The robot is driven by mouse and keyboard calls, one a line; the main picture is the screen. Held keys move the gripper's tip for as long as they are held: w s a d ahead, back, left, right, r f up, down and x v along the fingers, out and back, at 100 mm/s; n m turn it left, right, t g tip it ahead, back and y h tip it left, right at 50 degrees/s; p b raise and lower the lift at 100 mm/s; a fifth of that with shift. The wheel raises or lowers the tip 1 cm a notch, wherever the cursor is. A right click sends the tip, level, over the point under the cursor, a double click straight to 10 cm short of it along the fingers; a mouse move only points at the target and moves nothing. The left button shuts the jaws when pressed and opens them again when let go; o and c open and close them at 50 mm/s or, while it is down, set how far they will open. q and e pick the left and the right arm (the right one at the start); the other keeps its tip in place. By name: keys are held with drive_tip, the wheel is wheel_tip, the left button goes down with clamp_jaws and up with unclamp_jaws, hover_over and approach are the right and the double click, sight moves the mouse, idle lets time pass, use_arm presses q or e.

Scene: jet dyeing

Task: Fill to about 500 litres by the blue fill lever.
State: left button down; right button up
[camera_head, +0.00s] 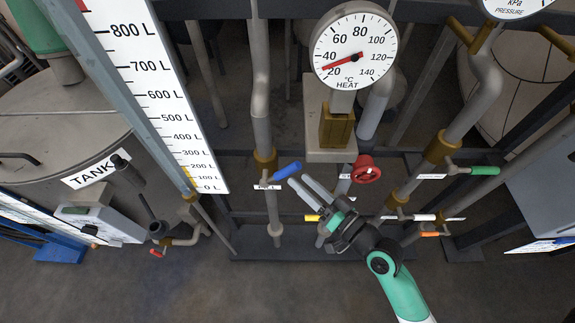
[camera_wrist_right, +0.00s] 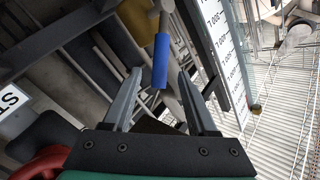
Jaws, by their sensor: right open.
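The blue fill lever (camera_head: 288,170) sticks out to the right from a brass valve (camera_head: 265,160) on a vertical pipe, tilted slightly up. My right gripper (camera_head: 298,180) is open, its fingertips close below the lever's right end. In the right wrist view the blue lever (camera_wrist_right: 160,62) appears between the two open fingertips (camera_wrist_right: 159,75); I cannot tell whether they touch it. The white level scale (camera_head: 150,90) runs from 0 L to above 800 L. I do not see my left gripper.
A red handwheel (camera_head: 366,169) is just right of my gripper. A yellow lever (camera_head: 313,218), a green lever (camera_head: 485,171) and an orange lever (camera_head: 430,234) are nearby. The heat dial (camera_head: 355,45) reads about 20 to 30 °C. The tank (camera_head: 60,115) stands left.

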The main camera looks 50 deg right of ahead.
sight(288, 170)
drive_tip(key=w, duration=0.6)
drive_tip(key=shift+d, duration=0.15)
drive_tip(key=shift+s, duration=0.1)
clamp_jaws()
idle(1.0)
